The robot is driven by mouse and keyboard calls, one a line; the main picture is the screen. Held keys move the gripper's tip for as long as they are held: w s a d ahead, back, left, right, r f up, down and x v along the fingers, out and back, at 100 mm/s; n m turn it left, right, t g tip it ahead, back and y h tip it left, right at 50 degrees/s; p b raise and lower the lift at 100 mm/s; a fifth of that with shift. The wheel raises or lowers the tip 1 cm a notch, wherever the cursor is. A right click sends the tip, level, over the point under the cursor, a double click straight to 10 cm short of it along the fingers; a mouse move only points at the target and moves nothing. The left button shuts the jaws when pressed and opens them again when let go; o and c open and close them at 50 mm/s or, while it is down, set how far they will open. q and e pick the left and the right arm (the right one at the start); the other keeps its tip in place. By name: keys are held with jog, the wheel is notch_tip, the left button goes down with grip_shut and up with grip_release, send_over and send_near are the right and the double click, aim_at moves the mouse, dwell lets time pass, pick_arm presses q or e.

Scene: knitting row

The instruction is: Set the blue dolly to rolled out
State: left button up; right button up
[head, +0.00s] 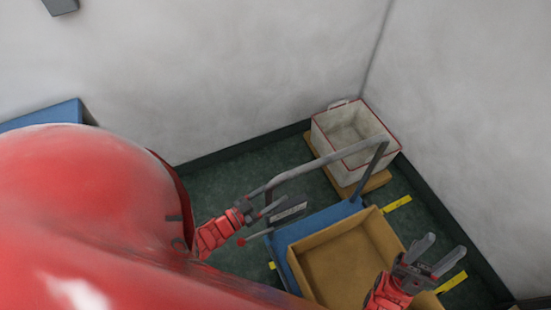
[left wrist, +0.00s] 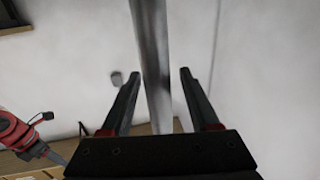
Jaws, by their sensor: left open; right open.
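The blue dolly (head: 330,215) stands on the dark green floor with a grey tubular push handle (head: 325,160) at its far end. An open brown box (head: 345,262) rests on its deck. A lever with a red knob (head: 241,242) sticks out at the dolly's left side. My left gripper (head: 281,201) is open at the left end of the handle. In the left wrist view a grey bar (left wrist: 153,60) runs between its open fingers (left wrist: 155,90), with gaps on both sides. My right gripper (head: 446,246) is open and empty over the right side of the box.
A white bin with a red rim (head: 350,140) stands on a tan base (head: 372,184) in the corner behind the handle. Yellow floor marks (head: 397,204) lie right of the dolly. Walls close off the back and right. A blue object (head: 45,114) is at far left.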

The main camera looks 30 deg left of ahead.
pick_arm(q)
jog(key=b+v, duration=0.3)
jog(key=v, duration=1.3)
jog(key=shift+s, duration=0.35)
jog(key=shift+a, duration=0.2)
